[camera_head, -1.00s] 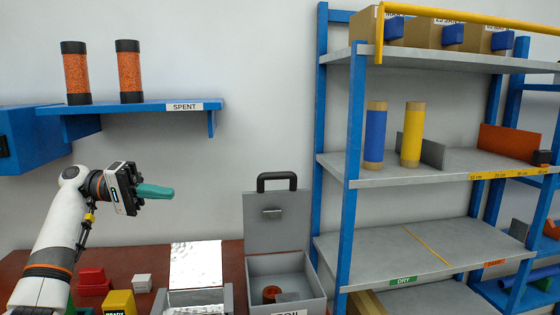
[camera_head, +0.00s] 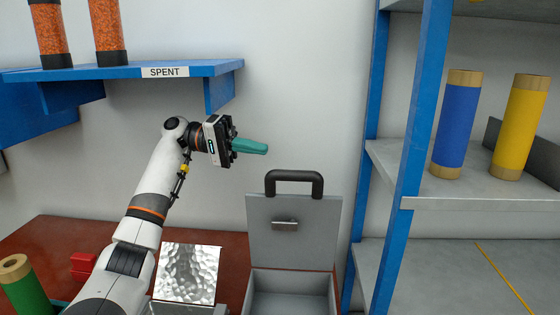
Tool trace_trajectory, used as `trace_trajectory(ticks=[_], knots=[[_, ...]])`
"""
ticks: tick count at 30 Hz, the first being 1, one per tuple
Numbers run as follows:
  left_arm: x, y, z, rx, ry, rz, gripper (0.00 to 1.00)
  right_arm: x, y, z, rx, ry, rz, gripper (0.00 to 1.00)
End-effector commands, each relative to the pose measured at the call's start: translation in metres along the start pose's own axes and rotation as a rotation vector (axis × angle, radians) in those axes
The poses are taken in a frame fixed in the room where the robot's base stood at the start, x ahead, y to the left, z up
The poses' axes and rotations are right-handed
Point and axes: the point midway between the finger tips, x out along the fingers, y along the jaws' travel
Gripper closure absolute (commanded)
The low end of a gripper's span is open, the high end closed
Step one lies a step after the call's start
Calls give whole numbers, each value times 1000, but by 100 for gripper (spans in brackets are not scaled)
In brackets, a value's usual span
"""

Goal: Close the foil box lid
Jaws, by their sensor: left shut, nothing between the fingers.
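The grey foil box (camera_head: 259,276) stands at the bottom of the view with its lid (camera_head: 295,235) open and upright at the back. The lid has a black handle (camera_head: 294,175) on its top edge and a small metal latch on its face. The box front is cut off by the frame. My left gripper (camera_head: 262,148) has teal fingers, shut and empty, pointing right. In the picture it is above and left of the handle, apart from it. My right gripper is not in view.
A crinkled silver sheet (camera_head: 189,272) stands left of the box. A blue shelf (camera_head: 120,72) marked SPENT, bearing orange-filled cylinders, is above my left arm. A blue-framed rack (camera_head: 412,150) rises close on the right. A green roll (camera_head: 25,288) and red blocks are at lower left.

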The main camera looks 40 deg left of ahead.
Motion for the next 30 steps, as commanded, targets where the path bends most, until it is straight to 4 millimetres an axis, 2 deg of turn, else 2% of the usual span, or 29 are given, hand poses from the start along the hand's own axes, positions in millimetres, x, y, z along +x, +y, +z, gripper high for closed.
trace_trajectory(ticks=[3,8,12,16,30], knots=[[28,-1,0,-1,5,0,100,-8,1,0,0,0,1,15],[61,-1,-2,-2,4,1,100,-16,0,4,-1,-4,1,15],[62,1,-22,-2,2,4,100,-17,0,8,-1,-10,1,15],[65,1,-33,-1,1,2,100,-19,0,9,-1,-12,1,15],[66,0,-39,0,0,0,100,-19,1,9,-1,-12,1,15]])
